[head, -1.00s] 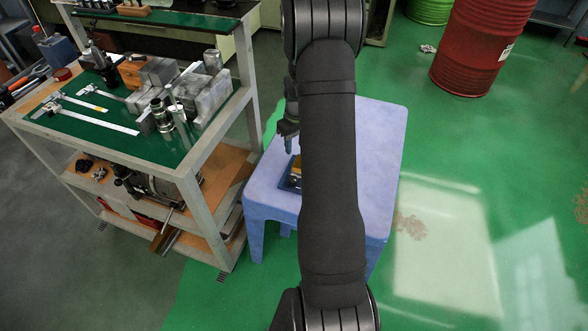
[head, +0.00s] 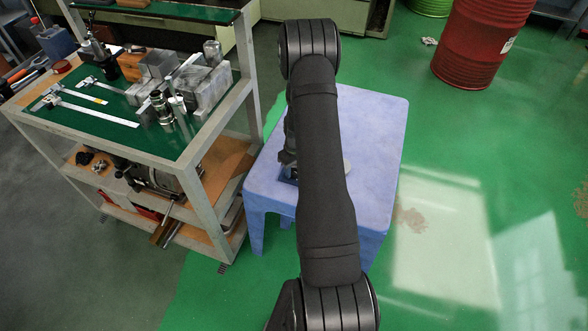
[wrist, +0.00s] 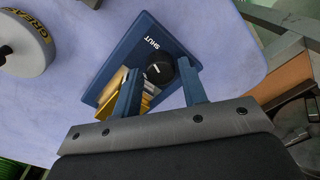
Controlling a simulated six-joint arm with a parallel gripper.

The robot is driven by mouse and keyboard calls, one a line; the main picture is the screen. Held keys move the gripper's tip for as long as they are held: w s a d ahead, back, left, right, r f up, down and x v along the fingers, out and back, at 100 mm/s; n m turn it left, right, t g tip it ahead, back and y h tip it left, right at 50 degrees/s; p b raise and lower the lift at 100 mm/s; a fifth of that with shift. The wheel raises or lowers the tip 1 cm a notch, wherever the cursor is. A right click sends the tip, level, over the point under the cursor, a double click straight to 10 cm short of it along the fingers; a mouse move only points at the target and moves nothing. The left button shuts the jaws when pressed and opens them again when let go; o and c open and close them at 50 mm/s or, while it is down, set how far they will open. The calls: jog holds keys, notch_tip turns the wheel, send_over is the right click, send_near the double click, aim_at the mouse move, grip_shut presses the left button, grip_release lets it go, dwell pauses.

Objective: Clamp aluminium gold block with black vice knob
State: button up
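In the wrist view, a dark blue vice (wrist: 137,42) marked "SHUT" lies on the pale blue stool top. Its round black knob (wrist: 160,73) shows just beyond and between my fingertips. Gold metal, seemingly the aluminium gold block (wrist: 113,88), shows beside the left finger, partly hidden by it. My gripper (wrist: 160,67) is open, its two blue fingers apart on either side of the knob. I cannot tell whether they touch it. In the head view my arm hides the block, the knob and most of the vice.
The pale blue stool (head: 372,130) has bare top to the right of my arm. A grey can lettered "GREASE" (wrist: 25,45) stands near the vice. A tooling cart (head: 190,150) with calipers and metal blocks is close on the left. A red drum (head: 480,45) stands farther back.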

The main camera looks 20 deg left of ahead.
jog(key=shift+f, duration=0.25)
jog(key=c, duration=0.7)
jog(key=shift+m, duration=0.8)
jog(key=o, duration=0.7)
jog(key=shift+r, duration=0.1)
notch_tip(320, 180, up, 17)
jog(key=shift+w+d+r, duration=0.15)
jog(key=shift+w+d, duration=0.05)
jog(key=shift+w, duration=0.05)
